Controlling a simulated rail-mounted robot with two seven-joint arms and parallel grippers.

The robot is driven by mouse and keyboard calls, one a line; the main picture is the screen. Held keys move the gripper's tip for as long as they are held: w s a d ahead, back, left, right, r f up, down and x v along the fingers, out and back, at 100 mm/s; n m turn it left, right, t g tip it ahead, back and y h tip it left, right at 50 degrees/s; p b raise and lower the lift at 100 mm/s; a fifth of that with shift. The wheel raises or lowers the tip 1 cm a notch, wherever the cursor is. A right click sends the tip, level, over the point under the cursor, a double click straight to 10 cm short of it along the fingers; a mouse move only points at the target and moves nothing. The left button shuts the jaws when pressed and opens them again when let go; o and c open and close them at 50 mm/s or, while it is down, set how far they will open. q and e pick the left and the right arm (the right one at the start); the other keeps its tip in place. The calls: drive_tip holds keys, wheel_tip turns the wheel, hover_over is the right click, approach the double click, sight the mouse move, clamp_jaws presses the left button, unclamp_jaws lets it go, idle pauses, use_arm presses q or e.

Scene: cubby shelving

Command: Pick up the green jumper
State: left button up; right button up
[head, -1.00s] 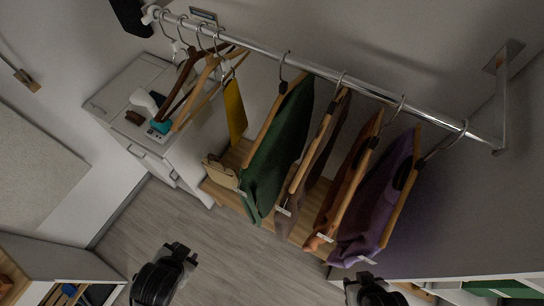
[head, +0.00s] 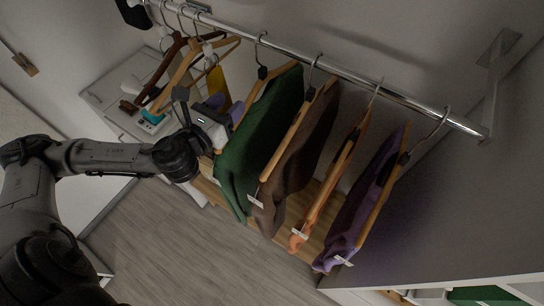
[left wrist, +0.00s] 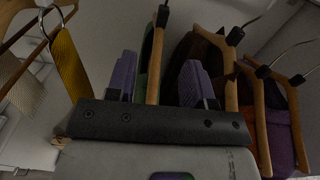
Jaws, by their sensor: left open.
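The green jumper (head: 258,140) hangs on a wooden hanger from the metal rail, left of a brown garment. In the left wrist view a strip of its green cloth (left wrist: 146,58) and its hanger show between my finger pads. My left gripper (head: 222,108) is at the upper left side of the jumper, below the hanger hook. In the left wrist view my left gripper (left wrist: 157,84) is open, with one purple-grey pad on each side of the hanger. Whether it touches the cloth cannot be told. My right gripper is not in view.
A brown garment (head: 301,145), an orange one (head: 318,205) and a purple one (head: 362,205) hang close on the right along the rail (head: 345,75). Bare hangers (head: 178,75) and a yellow cloth (left wrist: 68,66) hang on the left. A white cabinet (head: 105,100) stands behind.

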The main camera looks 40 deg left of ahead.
sight(260, 72)
use_arm(q)
drive_tip(key=shift+w+m+b, duration=0.3)
drive_tip(key=shift+b, duration=0.05)
drive_tip(key=w+b, duration=0.2)
drive_tip(key=b, duration=0.1)
drive_tip(key=shift+w+a, duration=0.15)
drive_tip(key=w, duration=0.1)
drive_tip(key=w+p, duration=0.2)
drive_tip(key=w, duration=0.1)
drive_tip(key=shift+a+r, duration=0.15)
drive_tip(key=shift+r, duration=0.2)
drive_tip(key=shift+w+a+f, duration=0.1)
drive_tip(key=shift+w, duration=0.75)
drive_tip(key=w+p, duration=0.2)
drive_tip(key=w, duration=0.2)
drive_tip(key=shift+w, duration=0.15)
drive_tip(key=shift+w+p, duration=0.3)
drive_tip(key=shift+w, duration=0.15)
